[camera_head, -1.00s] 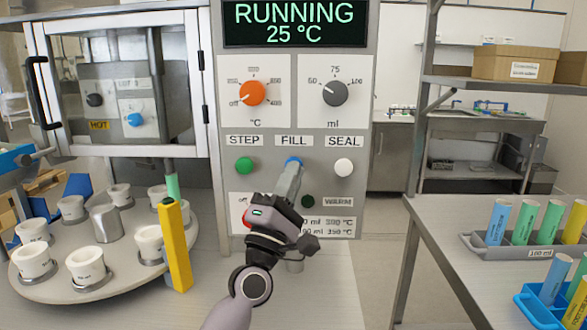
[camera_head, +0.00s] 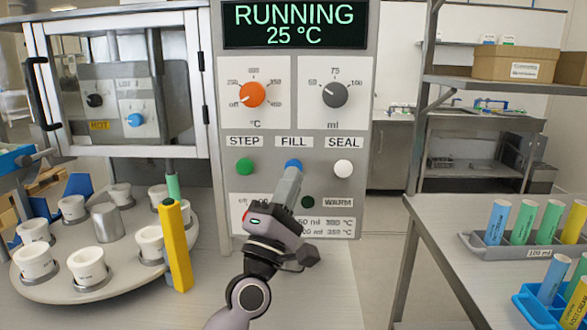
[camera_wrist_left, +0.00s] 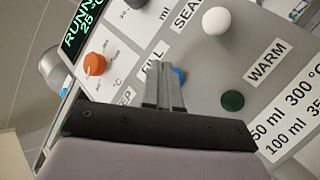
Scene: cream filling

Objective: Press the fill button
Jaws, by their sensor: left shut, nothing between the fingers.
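The blue fill button (camera_head: 293,163) sits on the grey machine panel under the FILL label (camera_head: 294,141). It also shows in the left wrist view (camera_wrist_left: 180,75), partly behind my fingers. My left gripper (camera_head: 293,171) is shut and empty, its fingertips just below the button and overlapping its lower edge. I cannot tell whether they touch it. The green STEP button (camera_head: 245,166) is to the left and the white SEAL button (camera_head: 343,168) to the right. The display (camera_head: 294,24) reads RUNNING 25 °C. My right gripper is not in view.
An orange knob (camera_head: 252,94) and a grey knob (camera_head: 334,94) are above the buttons. A turntable with white cups (camera_head: 87,267) and a yellow post (camera_head: 175,245) stand at the left. A table with colored tubes (camera_head: 524,222) is at the right.

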